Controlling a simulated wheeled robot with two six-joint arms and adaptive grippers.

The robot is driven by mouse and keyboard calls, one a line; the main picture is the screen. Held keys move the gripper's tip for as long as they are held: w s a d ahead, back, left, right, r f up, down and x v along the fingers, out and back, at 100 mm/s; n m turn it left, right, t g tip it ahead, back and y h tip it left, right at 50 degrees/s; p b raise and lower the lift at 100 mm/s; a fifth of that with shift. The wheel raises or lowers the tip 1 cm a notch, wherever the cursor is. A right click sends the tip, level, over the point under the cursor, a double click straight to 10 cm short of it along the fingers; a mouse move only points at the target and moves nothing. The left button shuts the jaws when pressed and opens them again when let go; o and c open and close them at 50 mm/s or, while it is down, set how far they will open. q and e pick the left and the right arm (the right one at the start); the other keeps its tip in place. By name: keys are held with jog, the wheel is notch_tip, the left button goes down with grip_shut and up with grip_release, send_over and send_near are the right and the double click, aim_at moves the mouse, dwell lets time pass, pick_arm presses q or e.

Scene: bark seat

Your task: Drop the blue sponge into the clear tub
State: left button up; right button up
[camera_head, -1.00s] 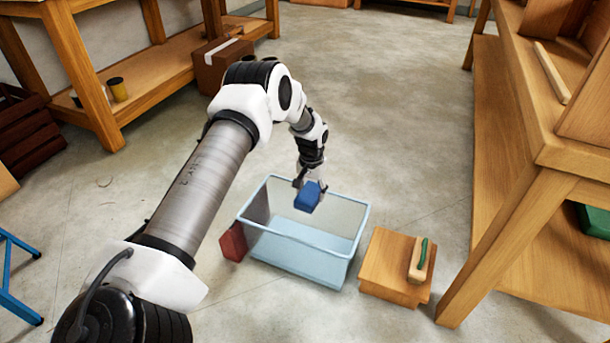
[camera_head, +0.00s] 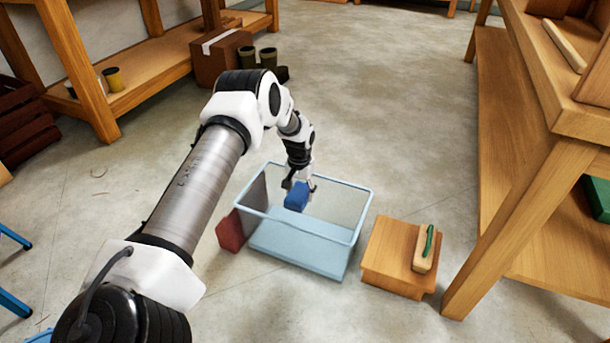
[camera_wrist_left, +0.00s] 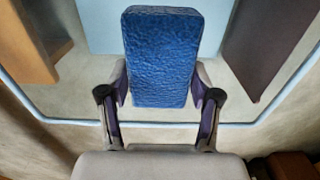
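The blue sponge (camera_head: 296,197) is a small block held in my left gripper (camera_head: 299,186). In the left wrist view the sponge (camera_wrist_left: 161,57) sits upright between the two fingers (camera_wrist_left: 160,88), whose purple pads press its sides. The clear tub (camera_head: 352,238) has a pale blue rim and base and stands on the floor. The sponge hangs within the tub's opening, above its base; its exact height against the rim is hard to tell. The tub's rim also shows below the sponge in the wrist view (camera_wrist_left: 160,125). My right gripper is out of view.
A dark red block (camera_head: 230,232) stands against the tub's left side. A wooden box (camera_head: 390,262) with a green-handled brush (camera_head: 424,247) on it stands to the right. A wooden bench (camera_head: 548,210) is further right. Open floor (camera_head: 390,100) lies behind the tub.

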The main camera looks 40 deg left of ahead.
pick_arm(q)
jog(key=o, duration=0.5)
notch_tip(320, 180, up, 12)
dwell(0.6)
